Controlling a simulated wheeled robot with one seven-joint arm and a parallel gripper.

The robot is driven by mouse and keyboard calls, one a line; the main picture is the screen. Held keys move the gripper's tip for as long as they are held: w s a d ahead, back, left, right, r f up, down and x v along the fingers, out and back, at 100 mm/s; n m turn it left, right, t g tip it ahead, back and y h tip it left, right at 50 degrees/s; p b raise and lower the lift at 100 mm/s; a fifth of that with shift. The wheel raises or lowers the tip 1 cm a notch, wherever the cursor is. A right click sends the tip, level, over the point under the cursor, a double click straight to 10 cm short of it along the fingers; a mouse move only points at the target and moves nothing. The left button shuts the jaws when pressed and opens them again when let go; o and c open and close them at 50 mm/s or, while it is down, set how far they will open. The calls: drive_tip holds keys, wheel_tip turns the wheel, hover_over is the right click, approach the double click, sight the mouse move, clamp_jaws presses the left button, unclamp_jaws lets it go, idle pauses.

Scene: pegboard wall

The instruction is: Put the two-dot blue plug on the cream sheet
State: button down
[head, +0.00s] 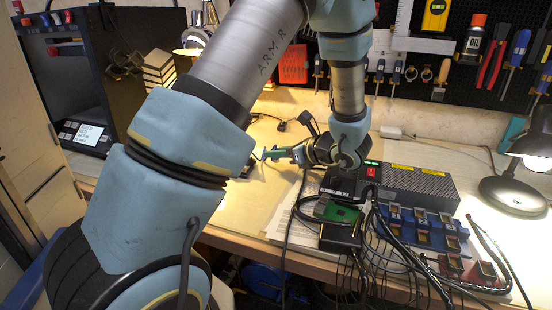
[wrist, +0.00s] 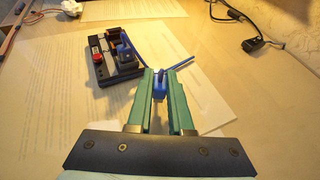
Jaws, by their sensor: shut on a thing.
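My gripper (head: 266,154) reaches left over the bench. In the wrist view its green fingers (wrist: 161,74) are closed on a small blue plug (wrist: 159,86). A thin blue lead (wrist: 182,63) runs off to the right just beyond the fingertips. I cannot make out any dots on the plug. Pale printed sheets lie below: one at the left (wrist: 50,95) and one under and right of the fingers (wrist: 205,95). I cannot tell which of them is the cream sheet. The plug appears above the sheets, and how high is unclear.
A dark holder (wrist: 102,72) with red and blue parts stands just beyond the fingers, to the left. A black cable end (wrist: 255,43) lies at the right. In the head view, a black box (head: 420,182), blue sockets (head: 425,225) and loose cables crowd the right.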

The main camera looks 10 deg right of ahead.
drive_tip(key=shift+f, duration=0.75)
drive_tip(key=shift+f, duration=0.1)
drive_tip(key=shift+f, duration=0.15)
drive_tip(key=c, duration=0.8)
unclamp_jaws()
